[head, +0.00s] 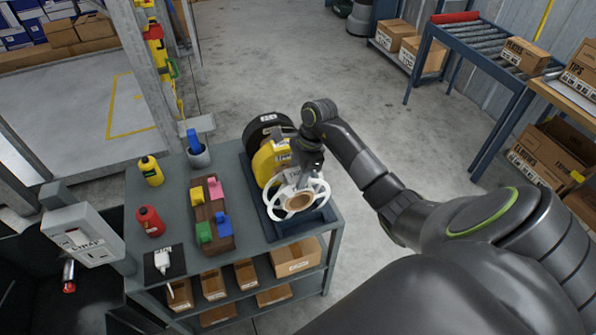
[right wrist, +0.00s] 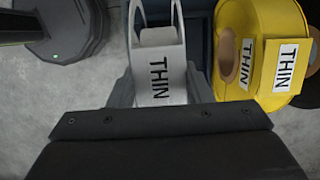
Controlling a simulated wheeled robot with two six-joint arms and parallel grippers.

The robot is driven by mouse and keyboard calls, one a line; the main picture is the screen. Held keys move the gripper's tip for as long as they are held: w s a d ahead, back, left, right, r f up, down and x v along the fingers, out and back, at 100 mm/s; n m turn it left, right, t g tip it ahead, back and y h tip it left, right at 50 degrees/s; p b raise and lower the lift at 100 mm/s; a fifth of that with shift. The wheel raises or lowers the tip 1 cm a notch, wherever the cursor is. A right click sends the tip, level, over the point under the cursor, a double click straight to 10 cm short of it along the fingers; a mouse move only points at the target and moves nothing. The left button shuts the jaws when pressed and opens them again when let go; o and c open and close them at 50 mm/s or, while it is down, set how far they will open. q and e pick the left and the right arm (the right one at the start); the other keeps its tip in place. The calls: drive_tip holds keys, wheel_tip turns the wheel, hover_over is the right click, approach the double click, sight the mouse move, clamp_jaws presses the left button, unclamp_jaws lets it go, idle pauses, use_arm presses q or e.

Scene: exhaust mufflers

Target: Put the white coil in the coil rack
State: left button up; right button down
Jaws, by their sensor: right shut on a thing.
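The white coil (head: 301,201) is a white spoked spool with a brown core, held upright at the front of the coil rack. In the right wrist view the white coil (right wrist: 160,75) shows its THIN label between my fingers. My right gripper (head: 303,172) is shut on its upper edge; it also shows in the right wrist view (right wrist: 160,98). The coil rack (head: 325,216) is a dark blue tray on the grey table. I cannot tell whether the coil touches the rack floor. My left gripper is not in view.
A yellow coil (head: 265,160) and a black coil (head: 259,128) stand behind the white one in the rack. Small boxes fill the shelves below.

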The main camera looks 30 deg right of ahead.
drive_tip(key=shift+f, duration=0.15)
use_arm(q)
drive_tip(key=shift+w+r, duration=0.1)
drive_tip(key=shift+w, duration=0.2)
use_arm(e)
drive_tip(key=shift+f, duration=0.15)
drive_tip(key=c, duration=0.7)
unclamp_jaws()
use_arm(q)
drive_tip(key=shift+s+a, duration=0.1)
